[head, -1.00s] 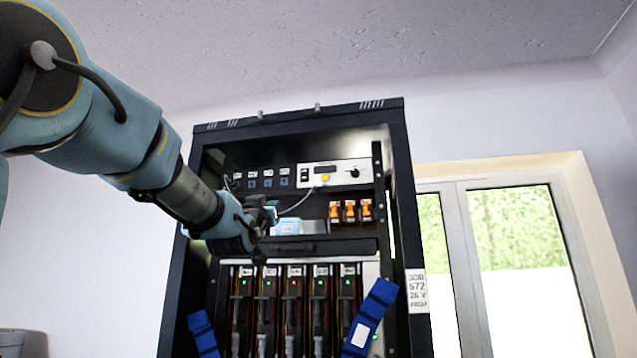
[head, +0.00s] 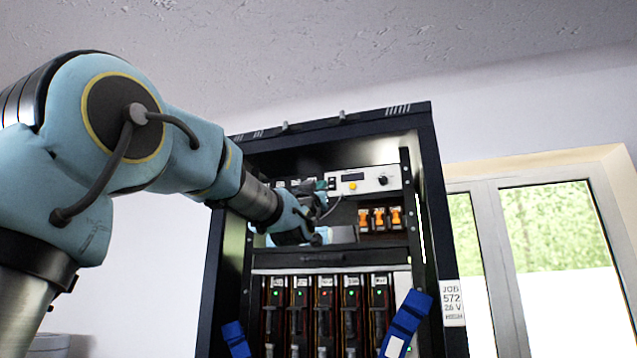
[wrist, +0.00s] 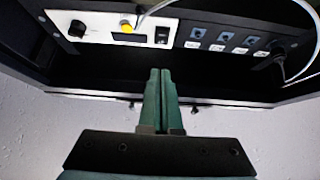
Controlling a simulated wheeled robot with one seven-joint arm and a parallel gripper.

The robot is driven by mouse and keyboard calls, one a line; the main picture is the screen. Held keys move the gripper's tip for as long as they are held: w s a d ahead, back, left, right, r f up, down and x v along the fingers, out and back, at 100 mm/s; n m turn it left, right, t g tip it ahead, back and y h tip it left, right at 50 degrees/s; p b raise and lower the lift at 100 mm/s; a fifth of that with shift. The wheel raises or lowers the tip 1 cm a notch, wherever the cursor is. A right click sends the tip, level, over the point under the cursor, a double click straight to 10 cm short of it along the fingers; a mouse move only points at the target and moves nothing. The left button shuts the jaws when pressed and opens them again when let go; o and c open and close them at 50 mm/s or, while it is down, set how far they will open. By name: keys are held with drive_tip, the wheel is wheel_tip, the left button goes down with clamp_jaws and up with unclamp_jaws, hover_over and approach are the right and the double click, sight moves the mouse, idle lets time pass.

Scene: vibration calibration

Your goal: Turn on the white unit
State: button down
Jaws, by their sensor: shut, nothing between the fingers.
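The white unit (head: 366,176) is a panel in the upper part of the dark rack, with a small display, a yellow plug with a cable and a black knob (head: 383,181). A dark rocker switch (head: 332,183) is at its left end. The unit also fills the upper left of the wrist view (wrist: 95,22), where the rocker switch (wrist: 162,36) stands just beyond my fingertips. My gripper (head: 320,186) is shut and empty, close to the unit's left end. In the wrist view my gripper (wrist: 160,72) points at the switch; contact cannot be told.
A dark panel with several small blue switches (wrist: 223,38) adjoins the unit. A cable (wrist: 300,55) arcs at the right of the wrist view. Orange breakers (head: 380,217) and a row of modules (head: 325,310) sit lower in the rack (head: 432,200). Blue straps (head: 407,320) hang in front.

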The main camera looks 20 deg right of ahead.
sight(332, 184)
drive_tip(key=w+d+r+p, duration=0.1)
drive_tip(key=w, duration=0.1)
drive_tip(key=w+d+p, duration=0.1)
drive_tip(key=d+p, duration=0.1)
drive_tip(key=w+d+r+p, duration=0.1)
drive_tip(key=w+d+p, duration=0.1)
drive_tip(key=shift+w+d+r, duration=0.1)
drive_tip(key=shift+w+r, duration=0.2)
drive_tip(key=shift+f, duration=0.1)
